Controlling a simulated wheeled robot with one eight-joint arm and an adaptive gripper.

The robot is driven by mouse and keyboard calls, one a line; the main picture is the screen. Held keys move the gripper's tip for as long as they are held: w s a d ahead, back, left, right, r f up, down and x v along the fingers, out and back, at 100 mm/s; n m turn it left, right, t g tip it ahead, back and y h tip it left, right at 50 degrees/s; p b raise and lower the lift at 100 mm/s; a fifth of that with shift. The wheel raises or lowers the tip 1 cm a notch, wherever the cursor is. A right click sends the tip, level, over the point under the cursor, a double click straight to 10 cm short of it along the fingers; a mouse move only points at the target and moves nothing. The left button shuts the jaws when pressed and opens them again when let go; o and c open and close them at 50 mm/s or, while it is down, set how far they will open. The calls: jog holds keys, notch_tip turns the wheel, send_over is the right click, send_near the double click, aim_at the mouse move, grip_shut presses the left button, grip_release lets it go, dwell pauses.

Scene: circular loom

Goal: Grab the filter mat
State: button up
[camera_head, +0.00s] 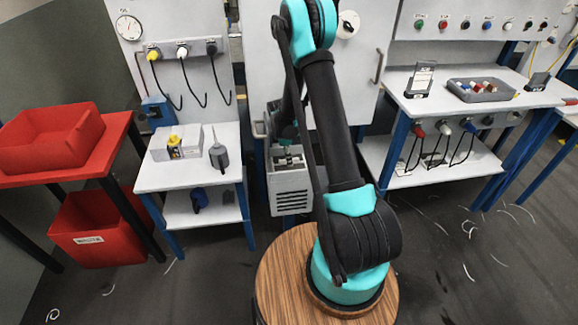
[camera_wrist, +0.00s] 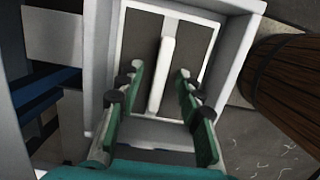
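The filter mat appears to be the dark grey panel (camera_wrist: 138,40) with a white raised bar (camera_wrist: 162,72) down its middle, set inside a light frame (camera_wrist: 234,50) in the wrist view. My gripper (camera_wrist: 158,77) is open, with its green fingers on either side of the bar. A gap shows between the bar and each finger; depth to the panel is hard to judge. In the head view, my gripper (camera_head: 287,135) is partly hidden by my arm and sits above a grey vented box (camera_head: 290,190). The mat cannot be made out clearly there.
A small table (camera_head: 188,180) with a bottle and boxes stands left of the vented box. Red bins (camera_head: 55,140) are at far left. A workbench (camera_head: 440,105) with a tray (camera_head: 482,92) is at right. A white cabinet door (camera_head: 365,75) stands behind my arm.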

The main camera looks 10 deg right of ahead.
grip_shut()
jog(key=shift+s+r, duration=0.1)
jog(key=shift+r, duration=0.1)
dwell(0.5)
